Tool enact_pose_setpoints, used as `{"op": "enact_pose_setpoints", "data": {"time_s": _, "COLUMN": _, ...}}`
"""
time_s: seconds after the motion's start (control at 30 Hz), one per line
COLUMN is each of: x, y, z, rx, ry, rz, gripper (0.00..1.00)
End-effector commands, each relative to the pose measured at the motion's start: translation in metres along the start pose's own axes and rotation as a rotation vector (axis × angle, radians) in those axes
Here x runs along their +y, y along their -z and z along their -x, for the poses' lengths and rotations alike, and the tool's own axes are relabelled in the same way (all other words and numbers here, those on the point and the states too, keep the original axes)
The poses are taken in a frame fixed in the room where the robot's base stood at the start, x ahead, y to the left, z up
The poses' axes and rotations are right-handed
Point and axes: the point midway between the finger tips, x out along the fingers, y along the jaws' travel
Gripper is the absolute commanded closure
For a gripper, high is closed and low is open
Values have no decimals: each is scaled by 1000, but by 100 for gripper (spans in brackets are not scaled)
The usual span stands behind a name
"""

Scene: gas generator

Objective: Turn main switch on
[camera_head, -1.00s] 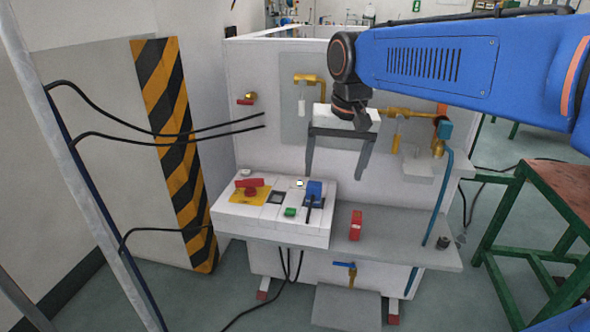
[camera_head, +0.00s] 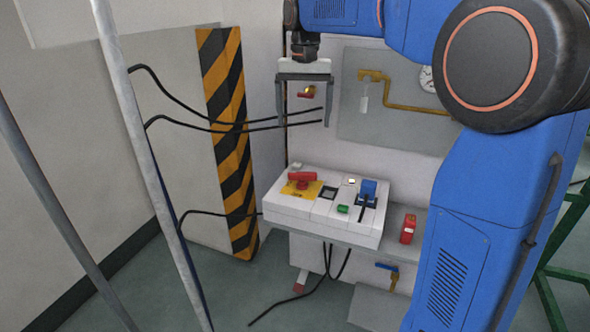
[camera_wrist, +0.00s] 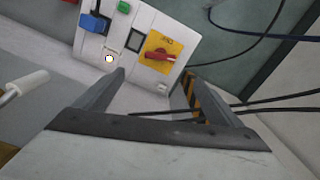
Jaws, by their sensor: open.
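The main switch is most likely the red rotary handle (camera_head: 302,177) on a yellow plate (camera_head: 313,190), at the left end of the white control box (camera_head: 291,207). In the wrist view the red handle (camera_wrist: 160,55) lies beyond the fingertips, between them. My gripper (camera_head: 302,122) is open and empty, pointing down above the box and apart from it. Its two grey fingers also show in the wrist view (camera_wrist: 153,75). Nothing hides the handle in either view.
The box also carries a green button (camera_head: 342,209) and a blue plug-like part (camera_head: 368,188). Black cables (camera_head: 260,126) run to the left, near a striped post (camera_head: 228,140).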

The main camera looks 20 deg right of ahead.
Motion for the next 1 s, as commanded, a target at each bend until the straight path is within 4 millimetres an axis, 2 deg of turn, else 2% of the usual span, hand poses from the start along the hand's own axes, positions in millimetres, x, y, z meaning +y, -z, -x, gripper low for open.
{"op": "enact_pose_setpoints", "data": {"time_s": 0.17, "x": 0, "y": 0, "z": -16, "rx": -2, "ry": -1, "rz": 0, "gripper": 11}}
{"op": "enact_pose_setpoints", "data": {"time_s": 0.8, "x": 0, "y": 0, "z": -127, "rx": -2, "ry": -1, "rz": 0, "gripper": 11}}
{"op": "enact_pose_setpoints", "data": {"time_s": 1.0, "x": 0, "y": 0, "z": -156, "rx": -2, "ry": -1, "rz": 0, "gripper": 11}}
